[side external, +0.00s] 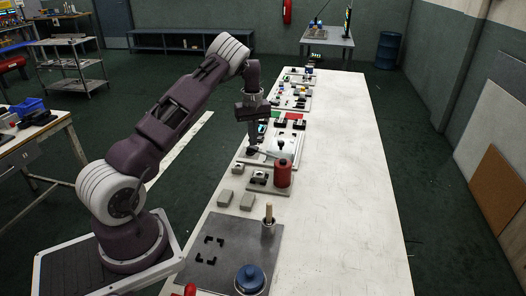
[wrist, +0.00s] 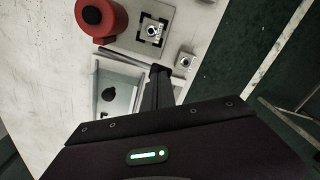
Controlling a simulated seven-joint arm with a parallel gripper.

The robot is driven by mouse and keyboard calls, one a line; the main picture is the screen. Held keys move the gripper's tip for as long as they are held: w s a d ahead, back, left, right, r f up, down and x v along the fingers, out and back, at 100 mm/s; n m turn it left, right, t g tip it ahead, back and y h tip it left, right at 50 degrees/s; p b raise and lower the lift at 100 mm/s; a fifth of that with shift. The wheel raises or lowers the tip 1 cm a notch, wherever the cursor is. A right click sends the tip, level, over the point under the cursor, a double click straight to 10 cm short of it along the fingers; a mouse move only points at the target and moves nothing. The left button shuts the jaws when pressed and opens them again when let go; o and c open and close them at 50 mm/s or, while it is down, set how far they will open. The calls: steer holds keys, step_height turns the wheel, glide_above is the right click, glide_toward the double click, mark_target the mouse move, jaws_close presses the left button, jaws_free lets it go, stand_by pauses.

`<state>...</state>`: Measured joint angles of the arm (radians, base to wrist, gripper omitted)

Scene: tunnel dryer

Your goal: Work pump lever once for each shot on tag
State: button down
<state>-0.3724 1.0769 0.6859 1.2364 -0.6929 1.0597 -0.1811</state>
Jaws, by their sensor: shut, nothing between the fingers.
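The red cylindrical pump (side external: 283,174) with a dark top stands on the white bench, and it also shows at the upper left of the wrist view (wrist: 98,20). A thin grey lever (wrist: 125,61) runs from beside the pump toward my fingertips. My gripper (side external: 253,148) points down beside the lever's outer end. In the wrist view my shut fingers (wrist: 161,73) are at that end; I cannot tell whether they touch it. A small metal part (wrist: 152,31) sits between black corner brackets on a plate near the pump. I cannot make out a readable tag.
A pale tray (wrist: 122,75) with a dark round knob lies beside the lever. Grey blocks (side external: 224,198), a dark mat (side external: 215,268), a blue pot (side external: 250,279) and a wooden-handled tool (side external: 268,215) stand nearer the camera. The bench's right side (side external: 350,190) is clear.

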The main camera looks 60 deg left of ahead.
mark_target(254, 149)
steer(key=shift+f, duration=2.5)
steer(key=shift+r, duration=4)
step_height(254, 149, up, 4)
steer(key=shift+f, duration=3.05)
steer(key=shift+f, duration=0.1)
